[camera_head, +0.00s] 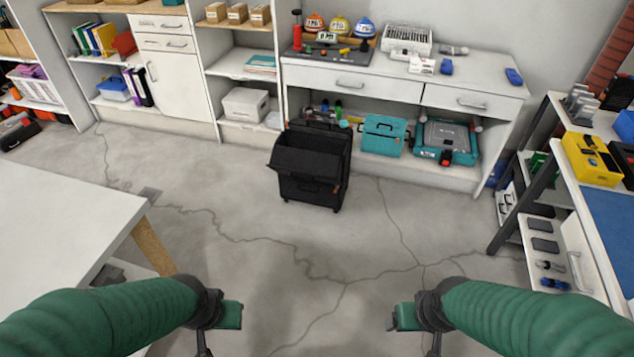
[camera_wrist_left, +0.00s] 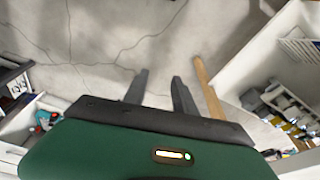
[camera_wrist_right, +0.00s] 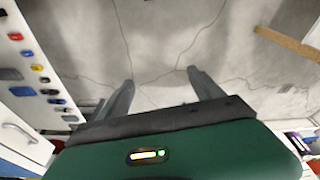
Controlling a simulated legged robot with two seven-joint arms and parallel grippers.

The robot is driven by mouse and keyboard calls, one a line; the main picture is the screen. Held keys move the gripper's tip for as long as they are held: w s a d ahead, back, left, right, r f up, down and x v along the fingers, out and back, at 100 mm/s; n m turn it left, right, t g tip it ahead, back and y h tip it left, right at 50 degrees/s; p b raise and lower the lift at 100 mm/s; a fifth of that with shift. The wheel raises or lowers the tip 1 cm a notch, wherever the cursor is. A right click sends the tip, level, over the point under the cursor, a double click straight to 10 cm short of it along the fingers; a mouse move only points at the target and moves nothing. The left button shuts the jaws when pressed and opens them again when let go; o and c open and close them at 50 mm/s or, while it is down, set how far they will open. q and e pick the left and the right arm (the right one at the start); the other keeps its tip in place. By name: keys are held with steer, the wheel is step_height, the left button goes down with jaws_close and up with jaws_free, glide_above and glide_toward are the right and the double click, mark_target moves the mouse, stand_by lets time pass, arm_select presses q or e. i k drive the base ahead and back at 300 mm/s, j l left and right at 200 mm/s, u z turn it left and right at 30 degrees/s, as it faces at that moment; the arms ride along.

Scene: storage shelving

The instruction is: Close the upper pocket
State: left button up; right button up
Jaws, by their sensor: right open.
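A black upright suitcase (camera_head: 311,170) stands on the floor in front of the white workbench, in the middle of the head view. Its upper pocket (camera_head: 305,160) is tilted outward at the front, with a dark opening behind its top edge. The lower front panel looks flat against the body. My left gripper (camera_wrist_left: 159,76) shows two separated fingers with only bare floor behind them. My right gripper (camera_wrist_right: 160,76) is open wider and empty. Both grippers are well short of the suitcase, and their fingers are largely hidden in the head view.
A white table (camera_head: 60,215) stands at the left, near my left arm. A rack (camera_head: 562,180) with tools stands at the right. The workbench (camera_head: 385,85) behind the suitcase holds helmets, with teal cases below. The cracked concrete floor between me and the suitcase is clear.

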mark_target(317, 166)
steer(key=k+j, duration=0.15)
steer(key=j, duration=0.15)
steer(key=i+l+u, duration=0.1)
steer(key=i, duration=1.5)
